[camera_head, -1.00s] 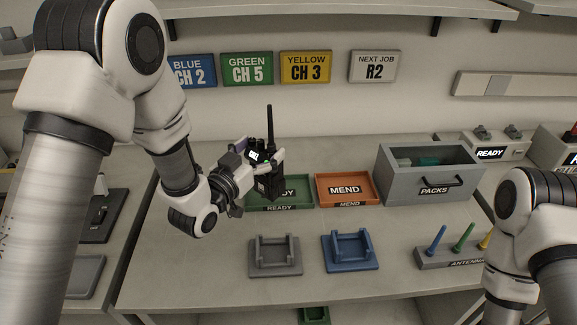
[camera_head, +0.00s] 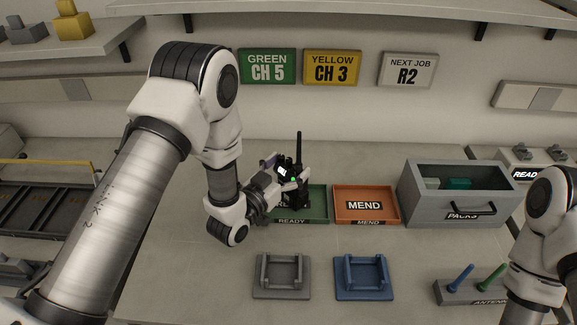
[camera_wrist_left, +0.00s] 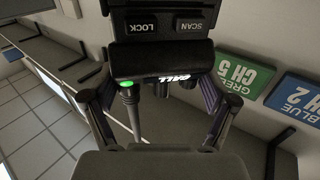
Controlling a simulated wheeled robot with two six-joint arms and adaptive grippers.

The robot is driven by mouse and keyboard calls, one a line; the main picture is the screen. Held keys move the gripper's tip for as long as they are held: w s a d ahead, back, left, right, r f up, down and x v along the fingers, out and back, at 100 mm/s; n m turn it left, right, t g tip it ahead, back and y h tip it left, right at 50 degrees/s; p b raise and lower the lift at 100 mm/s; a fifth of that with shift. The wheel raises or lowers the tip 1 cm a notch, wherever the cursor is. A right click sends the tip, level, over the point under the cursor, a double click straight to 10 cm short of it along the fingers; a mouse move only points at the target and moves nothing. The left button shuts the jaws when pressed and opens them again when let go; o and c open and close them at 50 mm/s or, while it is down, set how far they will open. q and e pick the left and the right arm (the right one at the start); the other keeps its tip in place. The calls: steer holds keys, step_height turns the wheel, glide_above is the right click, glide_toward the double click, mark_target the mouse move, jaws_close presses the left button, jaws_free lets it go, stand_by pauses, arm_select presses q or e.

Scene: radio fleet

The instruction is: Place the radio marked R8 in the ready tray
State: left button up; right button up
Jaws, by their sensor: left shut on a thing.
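My left gripper (camera_head: 287,178) is shut on a black radio (camera_head: 295,192) with an upright antenna and a green light. In the left wrist view the radio (camera_wrist_left: 160,65) sits between the gripper fingers (camera_wrist_left: 150,105), with SCAN, LOCK and CALL labels and a green light. I cannot read an R8 mark. My right arm shows at the right edge; its gripper is out of view.
An orange MEND tray (camera_head: 366,220) stands right of the ready tray, then a grey PACKS drawer box (camera_head: 425,208). A grey cradle (camera_head: 281,291) and blue cradle (camera_head: 363,293) stand in front. An antenna rack (camera_head: 455,291) is at front right. The tabletop between trays and cradles is clear.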

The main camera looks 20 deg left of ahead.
arm_select(q)
steer(key=shift+s, duration=0.1)
steer(key=shift+f, duration=0.15)
steer(key=o, duration=1.6)
steer(key=b+v, duration=0.2)
steer(key=v, duration=1)
